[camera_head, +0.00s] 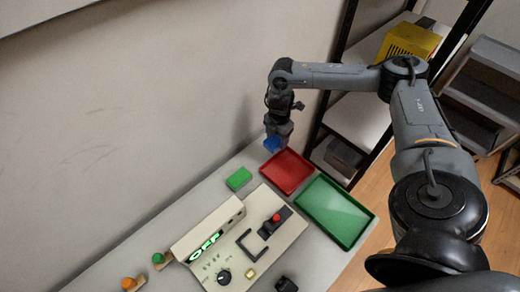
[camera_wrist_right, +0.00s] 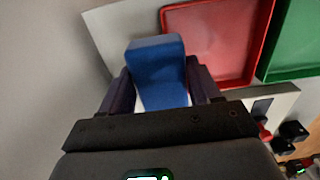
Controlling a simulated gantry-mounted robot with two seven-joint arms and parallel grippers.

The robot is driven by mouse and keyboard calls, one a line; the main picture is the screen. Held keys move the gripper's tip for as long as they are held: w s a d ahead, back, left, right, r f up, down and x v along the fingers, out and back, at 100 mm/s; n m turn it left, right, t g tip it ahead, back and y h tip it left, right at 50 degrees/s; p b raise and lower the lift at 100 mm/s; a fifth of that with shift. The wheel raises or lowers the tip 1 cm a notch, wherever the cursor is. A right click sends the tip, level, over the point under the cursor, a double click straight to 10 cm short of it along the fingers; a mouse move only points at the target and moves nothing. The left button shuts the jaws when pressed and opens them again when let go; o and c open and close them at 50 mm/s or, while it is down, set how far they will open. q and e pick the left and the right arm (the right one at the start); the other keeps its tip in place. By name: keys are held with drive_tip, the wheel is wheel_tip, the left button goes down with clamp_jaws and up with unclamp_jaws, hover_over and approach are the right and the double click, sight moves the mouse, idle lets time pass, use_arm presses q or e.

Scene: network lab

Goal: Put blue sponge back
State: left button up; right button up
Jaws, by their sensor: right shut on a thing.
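The blue sponge (camera_head: 272,144) is between the fingers of my right gripper (camera_head: 279,136), which is shut on it above the table near the back corner. In the right wrist view the blue sponge (camera_wrist_right: 158,75) fills the space between the two fingers of the right gripper (camera_wrist_right: 160,90). The red tray (camera_head: 287,172) lies just in front of and to the right of the sponge. It also shows in the right wrist view (camera_wrist_right: 215,45), right of the sponge, and looks empty. My left gripper is not in view.
A green sponge (camera_head: 239,179) lies left of the red tray. An empty green tray (camera_head: 335,211) is to its right. A control box (camera_head: 208,228) showing OFF and a panel with a red button (camera_head: 276,218) stand in front. A dark-framed shelf (camera_head: 358,118) rises behind.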

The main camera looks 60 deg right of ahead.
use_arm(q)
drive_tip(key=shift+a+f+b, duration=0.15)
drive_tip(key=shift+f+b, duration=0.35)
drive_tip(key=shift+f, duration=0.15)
use_arm(e)
hover_over(260, 153)
wheel_tip(260, 153, down, 4)
drive_tip(key=shift+r, duration=0.1)
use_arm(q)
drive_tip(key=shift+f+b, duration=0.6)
use_arm(e)
drive_tip(key=shift+f, duration=1.95)
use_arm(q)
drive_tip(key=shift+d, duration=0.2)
use_arm(e)
drive_tip(key=shift+d+f, duration=0.1)
drive_tip(key=shift+f, duration=0.1)
drive_tip(key=o, duration=0.9)
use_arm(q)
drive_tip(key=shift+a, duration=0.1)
use_arm(e)
drive_tip(key=shift+o, duration=0.2)
drive_tip(key=shift+r, duration=0.1)
